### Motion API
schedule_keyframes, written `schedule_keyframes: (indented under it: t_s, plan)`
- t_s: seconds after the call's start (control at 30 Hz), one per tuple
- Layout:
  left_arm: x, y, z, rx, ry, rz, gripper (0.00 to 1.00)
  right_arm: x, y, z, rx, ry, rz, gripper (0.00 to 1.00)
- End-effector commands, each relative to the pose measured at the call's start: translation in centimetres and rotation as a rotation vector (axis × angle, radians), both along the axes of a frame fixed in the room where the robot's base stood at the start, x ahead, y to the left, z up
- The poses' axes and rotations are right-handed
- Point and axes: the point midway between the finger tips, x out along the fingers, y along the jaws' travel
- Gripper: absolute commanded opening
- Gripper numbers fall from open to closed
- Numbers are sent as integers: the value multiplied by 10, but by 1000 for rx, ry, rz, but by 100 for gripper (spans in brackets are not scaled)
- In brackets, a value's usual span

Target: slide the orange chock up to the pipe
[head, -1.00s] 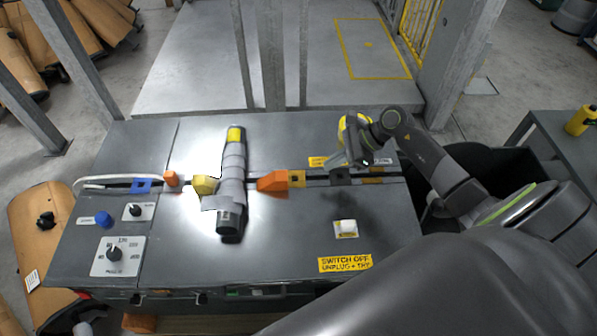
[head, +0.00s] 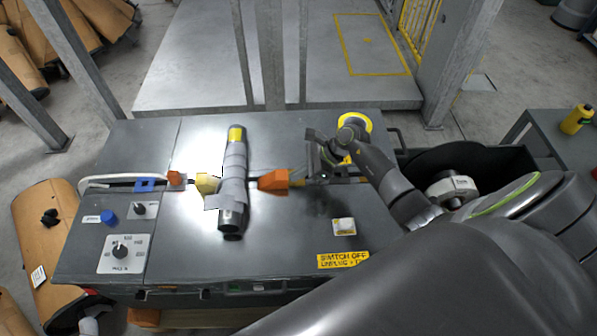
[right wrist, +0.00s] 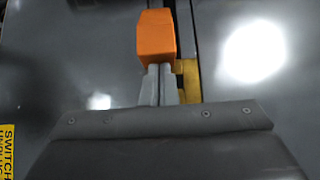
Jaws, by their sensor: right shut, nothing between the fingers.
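The orange chock (head: 274,180) sits in the slot on the grey bench, just right of the pipe (head: 234,170), with a small gap seeming to remain between them. The pipe lies across the slot. A yellow chock (head: 207,184) sits at its left side. My right gripper (head: 308,178) is low over the slot, right of the orange chock. In the right wrist view its closed fingers (right wrist: 160,82) point at the near end of the orange chock (right wrist: 156,36); whether they touch it I cannot tell. They hold nothing. My left gripper is out of view.
A white button block (head: 343,226) and a yellow warning label (head: 344,260) are on the bench's front right. Knobs (head: 122,250) and a blue button (head: 108,217) are at the left. A smaller orange piece (head: 175,178) stands left of the yellow chock.

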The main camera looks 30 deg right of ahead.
Motion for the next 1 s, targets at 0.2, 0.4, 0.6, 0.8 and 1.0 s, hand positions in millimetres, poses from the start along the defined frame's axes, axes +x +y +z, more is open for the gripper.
schedule_keyframes:
  t_s: [0.2, 0.4, 0.6, 0.8, 1.0]
  plan:
    - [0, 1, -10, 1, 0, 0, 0, 6, 13, -3, 3, -2, 2, 0]
    - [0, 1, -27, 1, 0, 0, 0, 20, 43, -3, 2, -2, 2, 0]
    - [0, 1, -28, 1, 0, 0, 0, 24, 50, 0, 1, 0, 0, 0]
    - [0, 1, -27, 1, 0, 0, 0, 24, 49, 0, 0, 1, -1, 0]
    - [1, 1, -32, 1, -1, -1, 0, 24, 41, -2, -2, 0, -2, 0]
